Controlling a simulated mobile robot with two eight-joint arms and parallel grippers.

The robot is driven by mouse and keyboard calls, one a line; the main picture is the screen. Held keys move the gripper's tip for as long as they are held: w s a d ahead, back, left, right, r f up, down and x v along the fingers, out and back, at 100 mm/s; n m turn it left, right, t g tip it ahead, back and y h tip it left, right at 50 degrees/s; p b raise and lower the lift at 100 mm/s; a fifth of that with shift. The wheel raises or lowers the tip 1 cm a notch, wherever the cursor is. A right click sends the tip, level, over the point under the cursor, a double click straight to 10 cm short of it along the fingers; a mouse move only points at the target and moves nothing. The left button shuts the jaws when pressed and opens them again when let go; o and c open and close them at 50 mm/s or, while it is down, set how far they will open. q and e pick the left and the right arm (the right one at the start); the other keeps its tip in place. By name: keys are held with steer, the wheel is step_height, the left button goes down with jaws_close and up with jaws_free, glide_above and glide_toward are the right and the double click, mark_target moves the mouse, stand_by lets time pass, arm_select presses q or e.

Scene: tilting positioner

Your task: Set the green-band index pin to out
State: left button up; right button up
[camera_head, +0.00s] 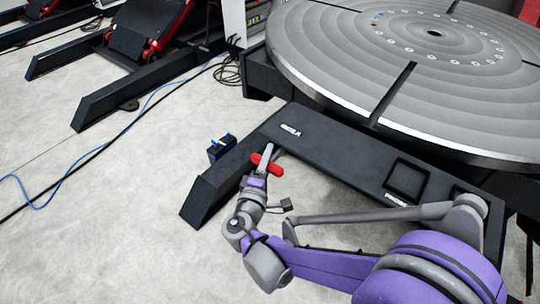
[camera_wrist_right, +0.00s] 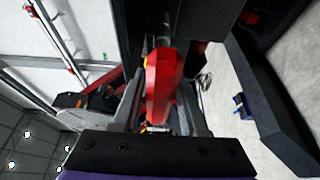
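A red handle (camera_head: 266,164) sticks out on both sides of my right gripper (camera_head: 264,161), beside the black base frame. In the right wrist view the red handle (camera_wrist_right: 163,85) stands between the two grey fingers of my right gripper (camera_wrist_right: 162,95). The fingers lie close along its sides. Whether they press on it I cannot tell. A dark, thin shaft continues beyond the handle's far end. No green band can be made out on it. My left gripper is in neither view.
The black base frame (camera_head: 325,152) lies under a large grey slotted round table (camera_head: 340,60). A small blue-and-black item (camera_head: 221,147) is on the floor beside it.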

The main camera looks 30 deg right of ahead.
steer(key=p+v, duration=0.1)
steer(key=v, duration=0.9)
steer(key=shift+s+a, duration=0.25)
steer(key=shift+s, duration=0.05)
steer(key=shift+r, duration=0.1)
